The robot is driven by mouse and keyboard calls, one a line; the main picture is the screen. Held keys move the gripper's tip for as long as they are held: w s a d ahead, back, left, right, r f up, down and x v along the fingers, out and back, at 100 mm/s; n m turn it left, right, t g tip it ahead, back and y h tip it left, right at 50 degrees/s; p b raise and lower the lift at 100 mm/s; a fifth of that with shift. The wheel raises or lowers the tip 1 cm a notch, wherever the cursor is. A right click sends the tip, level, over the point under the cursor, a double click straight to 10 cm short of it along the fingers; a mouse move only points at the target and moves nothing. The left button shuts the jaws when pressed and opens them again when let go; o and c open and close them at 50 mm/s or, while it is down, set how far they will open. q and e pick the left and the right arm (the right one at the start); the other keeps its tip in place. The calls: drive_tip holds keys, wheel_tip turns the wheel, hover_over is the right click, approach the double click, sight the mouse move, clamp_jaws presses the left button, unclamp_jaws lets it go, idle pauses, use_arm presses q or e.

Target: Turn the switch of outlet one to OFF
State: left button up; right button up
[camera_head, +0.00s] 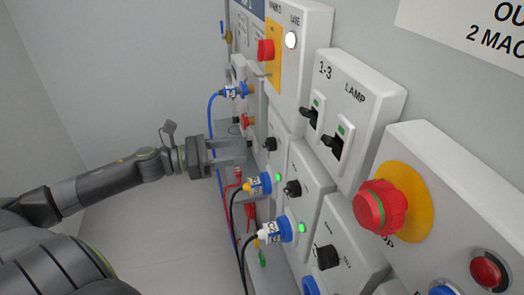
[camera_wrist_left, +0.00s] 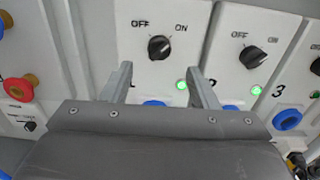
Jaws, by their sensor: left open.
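The switch of outlet one is a black rotary knob (camera_wrist_left: 159,47) on a white panel, with OFF printed at its upper left and ON at its upper right. Its pointer seems turned toward ON. A green light (camera_wrist_left: 181,85) glows below it. In the head view the knob (camera_head: 270,143) is just beyond my left gripper (camera_head: 246,152). In the left wrist view my left gripper (camera_wrist_left: 159,72) is open and empty, its fingers spread below and to either side of the knob, apart from it. My right gripper is not in view.
Outlet two's knob (camera_wrist_left: 252,57) and a lit green light (camera_wrist_left: 256,91) are to the right. Blue plugs (camera_head: 260,183) with cables stick out below the gripper in the head view. A red emergency button (camera_head: 380,207) and black lamp switches (camera_head: 333,146) are nearer on the wall.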

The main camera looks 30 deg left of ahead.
sight(264, 144)
use_arm(q)
drive_tip(key=x, duration=0.2)
drive_tip(key=shift+w+d+r, duration=0.15)
drive_tip(key=shift+w+d, duration=0.05)
drive_tip(key=shift+w, duration=0.05)
drive_tip(key=shift+x, duration=1)
drive_tip(key=shift+p+x, duration=0.7)
drive_tip(key=shift+x, duration=0.85)
drive_tip(key=c, duration=1)
